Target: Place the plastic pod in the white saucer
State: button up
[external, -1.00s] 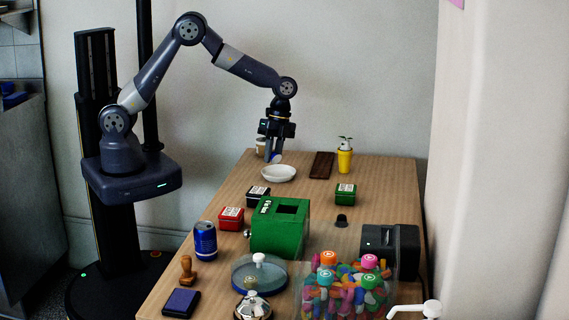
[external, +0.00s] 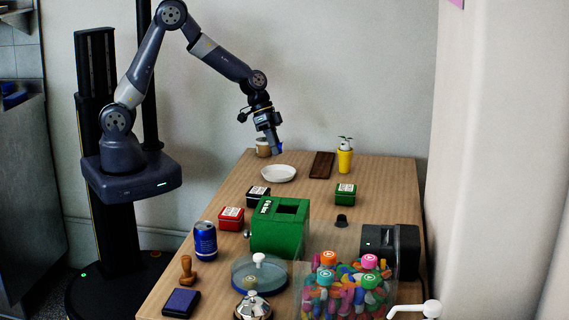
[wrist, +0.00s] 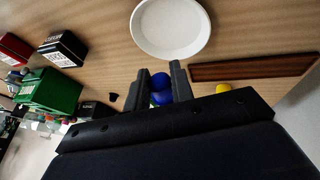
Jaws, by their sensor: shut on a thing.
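The white saucer (external: 278,173) lies flat near the far end of the wooden table. It looks empty in the wrist view (wrist: 171,27). My gripper (external: 276,147) is above the table, just beyond and above the saucer. In the wrist view my gripper (wrist: 160,82) is shut on a small blue rounded thing, the plastic pod (wrist: 161,88). Part of the pod is hidden between the fingers. In the external view it shows only as a bit of blue at the fingertips.
A brown wooden tray (external: 322,165) lies right of the saucer, with a yellow pot (external: 345,160) beyond. Black (external: 258,196), red (external: 231,218) and green (external: 345,194) boxes and a larger green box (external: 280,232) stand nearer.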

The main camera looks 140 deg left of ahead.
aim_at(275, 175)
jog(key=shift+f+b, duration=1.45)
jog(key=shift+f, duration=1.5)
jog(key=o, duration=1)
jog(key=shift+r, duration=0.15)
jog(key=shift+r+p, duration=1.9)
jog(key=shift+r, duration=1.5)
